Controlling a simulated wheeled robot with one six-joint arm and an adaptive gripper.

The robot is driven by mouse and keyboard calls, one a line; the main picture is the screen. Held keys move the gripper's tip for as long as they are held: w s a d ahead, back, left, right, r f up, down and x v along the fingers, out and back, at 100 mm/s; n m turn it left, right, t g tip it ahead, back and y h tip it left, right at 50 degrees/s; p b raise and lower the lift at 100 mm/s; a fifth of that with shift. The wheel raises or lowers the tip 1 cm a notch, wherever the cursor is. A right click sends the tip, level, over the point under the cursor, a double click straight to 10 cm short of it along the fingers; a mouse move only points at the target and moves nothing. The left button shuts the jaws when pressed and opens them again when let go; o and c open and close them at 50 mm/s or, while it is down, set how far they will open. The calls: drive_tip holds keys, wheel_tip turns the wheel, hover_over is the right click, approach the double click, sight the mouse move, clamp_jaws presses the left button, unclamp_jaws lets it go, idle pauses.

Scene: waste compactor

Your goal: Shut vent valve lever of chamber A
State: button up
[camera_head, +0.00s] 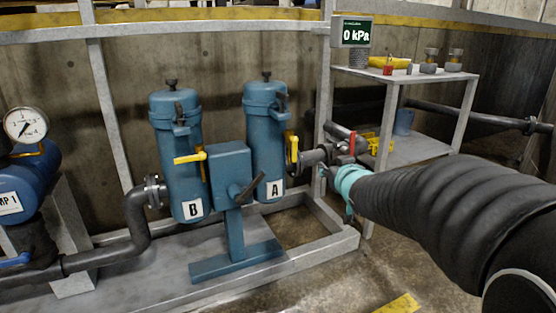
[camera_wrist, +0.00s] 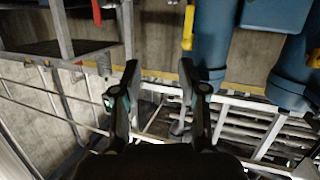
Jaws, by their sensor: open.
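Chamber A (camera_head: 265,130) is a blue upright cylinder with a white A label (camera_head: 275,189). A yellow lever (camera_head: 293,150) hangs roughly upright on its right side. In the wrist view this yellow lever (camera_wrist: 187,27) shows at the top, beside the blue chamber body (camera_wrist: 210,45). A dark handle (camera_head: 282,102) sits higher on chamber A. Which handle is the vent valve lever is not marked. My gripper (camera_wrist: 159,75) is open and empty, its fingers apart and clear of the yellow lever. In the head view my arm largely hides the fingers.
Chamber B (camera_head: 180,140) has a yellow lever (camera_head: 189,157) lying sideways. A blue box on a stand (camera_head: 231,170) with a dark lever stands in front. A red lever (camera_head: 352,143) is on the pipe near my arm. A shelf (camera_head: 410,77) stands behind; the display reads 0 kPa.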

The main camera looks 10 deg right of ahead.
sight(295, 152)
drive_tip(key=w+a+f+n+y+b, duration=0.1)
drive_tip(key=w+a+y, duration=0.1)
drive_tip(key=w, duration=0.4)
drive_tip(key=w+a+f+t+y, duration=0.1)
drive_tip(key=w+a, duration=0.1)
drive_tip(key=w, duration=0.5)
drive_tip(key=w+a+f+n+t+y+b, duration=0.1)
drive_tip(key=w+a+f+y, duration=0.1)
drive_tip(key=w, duration=0.5)
drive_tip(key=shift+w+a+f+n+y+b, duration=0.1)
drive_tip(key=shift+w+a+n+y+b, duration=0.1)
drive_tip(key=shift+n+y+b, duration=0.1)
clamp_jaws()
